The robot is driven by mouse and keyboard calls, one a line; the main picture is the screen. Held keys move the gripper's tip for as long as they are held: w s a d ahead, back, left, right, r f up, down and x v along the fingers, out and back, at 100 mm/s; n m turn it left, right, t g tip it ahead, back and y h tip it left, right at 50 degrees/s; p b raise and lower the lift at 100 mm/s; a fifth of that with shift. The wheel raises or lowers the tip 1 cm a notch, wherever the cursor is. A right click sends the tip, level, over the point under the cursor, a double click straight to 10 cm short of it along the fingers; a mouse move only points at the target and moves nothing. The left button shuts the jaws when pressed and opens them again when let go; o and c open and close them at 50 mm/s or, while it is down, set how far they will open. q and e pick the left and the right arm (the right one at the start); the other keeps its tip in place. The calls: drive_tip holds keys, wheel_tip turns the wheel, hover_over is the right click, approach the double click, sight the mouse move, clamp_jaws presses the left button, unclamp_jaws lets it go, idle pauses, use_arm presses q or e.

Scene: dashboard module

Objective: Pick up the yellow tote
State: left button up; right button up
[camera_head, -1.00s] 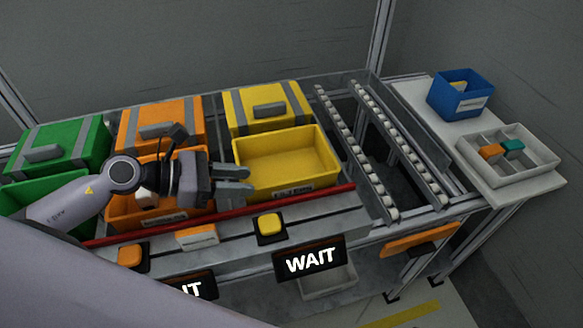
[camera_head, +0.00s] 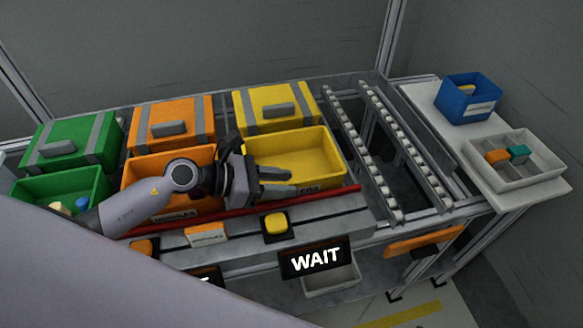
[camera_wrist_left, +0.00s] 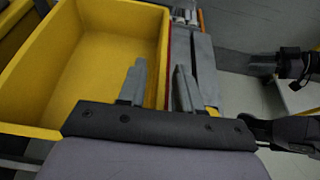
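The open yellow tote (camera_head: 318,150) sits on the rack's front row, to the right of the orange tote. It looks empty, and its front left part is hidden behind my left gripper (camera_head: 284,181). That gripper is open, with its fingers pointing right at the tote's front wall. In the left wrist view the tote (camera_wrist_left: 95,60) fills the upper left. The gripper's two grey fingers (camera_wrist_left: 160,78) lie either side of the line of the tote's wall, with a gap between them. Contact cannot be told. A dark gripper-like part at the right edge may be my right gripper (camera_wrist_left: 270,64); its opening is unclear.
A lidded yellow box (camera_head: 275,108) stands behind the tote. The orange tote (camera_head: 150,167) and green tote (camera_head: 75,185) are to the left. A red rail (camera_head: 300,198) and yellow button (camera_head: 277,224) are in front. An empty roller track (camera_head: 385,150) is to the right.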

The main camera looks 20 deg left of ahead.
use_arm(q)
clamp_jaws()
drive_tip(key=shift+r, duration=0.1)
idle(1.2)
